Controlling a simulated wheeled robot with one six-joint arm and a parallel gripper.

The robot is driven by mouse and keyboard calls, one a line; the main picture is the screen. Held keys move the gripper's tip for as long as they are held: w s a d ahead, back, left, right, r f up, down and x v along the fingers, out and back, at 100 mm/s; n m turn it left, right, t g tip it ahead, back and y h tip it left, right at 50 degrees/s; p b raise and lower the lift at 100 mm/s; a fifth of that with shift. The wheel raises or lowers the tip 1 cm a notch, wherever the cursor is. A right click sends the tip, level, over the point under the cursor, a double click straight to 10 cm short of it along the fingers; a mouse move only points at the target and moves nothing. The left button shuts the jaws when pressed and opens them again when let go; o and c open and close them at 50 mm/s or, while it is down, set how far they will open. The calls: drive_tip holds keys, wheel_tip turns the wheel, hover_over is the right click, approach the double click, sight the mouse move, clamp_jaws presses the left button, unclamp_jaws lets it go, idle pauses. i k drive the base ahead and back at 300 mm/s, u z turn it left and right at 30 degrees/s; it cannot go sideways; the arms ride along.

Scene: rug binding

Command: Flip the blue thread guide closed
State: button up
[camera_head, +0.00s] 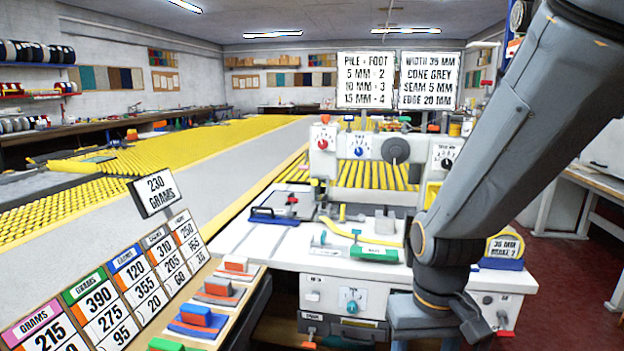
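The white sewing machine (378,172) stands at the back of a white worktable (300,252). A small blue piece (349,118) sits on the machine's top, right of a red one (325,118); I cannot tell for sure that it is the thread guide, or whether it is open or closed. My grey arm comes down from the upper right, in front of the table's right part, and runs on toward the bottom edge. My gripper's fingertips do not show.
A blue-edged plate (272,216), a yellow curved strip (355,232) and a green-labelled block (374,253) lie on the worktable. Sloped number boards (112,287) and a shelf with coloured blocks (205,318) stand at the lower left. Red floor (570,270) is clear at right.

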sight(348, 119)
drive_tip(key=u, duration=0.25)
drive_tip(key=i, duration=0.5)
drive_tip(key=z, duration=1.1)
